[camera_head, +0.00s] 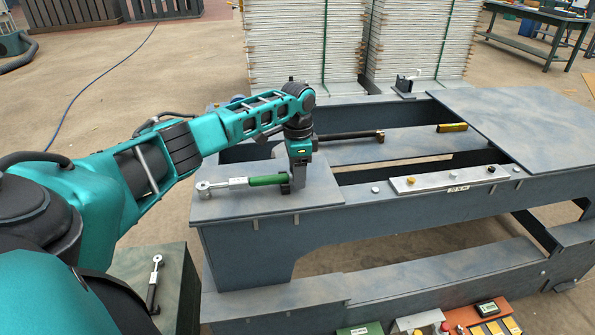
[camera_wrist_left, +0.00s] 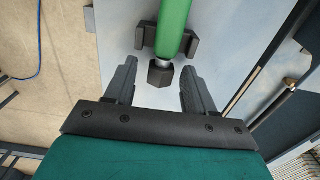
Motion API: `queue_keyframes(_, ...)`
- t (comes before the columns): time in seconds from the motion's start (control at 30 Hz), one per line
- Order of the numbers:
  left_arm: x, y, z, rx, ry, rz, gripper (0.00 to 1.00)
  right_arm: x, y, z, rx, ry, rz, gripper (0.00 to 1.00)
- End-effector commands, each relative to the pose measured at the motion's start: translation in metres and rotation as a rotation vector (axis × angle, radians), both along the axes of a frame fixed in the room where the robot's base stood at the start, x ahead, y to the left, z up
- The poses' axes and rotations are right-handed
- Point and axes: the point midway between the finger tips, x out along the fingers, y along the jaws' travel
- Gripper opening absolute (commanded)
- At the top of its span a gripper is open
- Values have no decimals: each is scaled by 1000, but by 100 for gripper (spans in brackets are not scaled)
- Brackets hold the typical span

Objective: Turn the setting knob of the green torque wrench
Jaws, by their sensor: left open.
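The green torque wrench lies on the left end of the grey bench, with its silver ratchet head to the left and its green handle (camera_head: 266,180) to the right. The handle also shows in the wrist view (camera_wrist_left: 173,25), resting in a dark forked holder (camera_wrist_left: 147,36). Its dark setting knob (camera_wrist_left: 160,74) is at the handle's end. My left gripper (camera_head: 292,188) points down at that end. In the wrist view its fingers (camera_wrist_left: 159,78) are open, one on each side of the knob, with gaps visible. Contact is not seen. My right gripper is out of view.
The bench (camera_head: 225,208) has a long black-handled tool (camera_head: 350,135) behind my gripper. A light panel (camera_head: 440,183) with buttons lies along the front edge. Another wrench (camera_head: 153,285) rests on a dark green box at lower left. Stacked boards (camera_head: 300,45) stand behind.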

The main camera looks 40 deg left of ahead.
Motion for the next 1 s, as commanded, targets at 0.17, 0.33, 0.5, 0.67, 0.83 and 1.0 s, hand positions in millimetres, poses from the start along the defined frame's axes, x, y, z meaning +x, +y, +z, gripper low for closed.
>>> queue_keyframes(0.17,0,0,0,0,0,0,45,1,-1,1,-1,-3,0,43)
queue_keyframes(0.33,0,0,0,0,0,0,28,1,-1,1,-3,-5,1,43)
queue_keyframes(0.5,0,0,0,-1,-1,0,12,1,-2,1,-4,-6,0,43)
queue_keyframes(0.67,0,0,1,-1,-1,0,0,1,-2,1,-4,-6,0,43)
queue_keyframes(0.83,2,0,2,-13,8,2,0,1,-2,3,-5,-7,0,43)
queue_keyframes(1.0,4,2,3,-63,49,7,0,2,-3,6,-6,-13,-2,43)
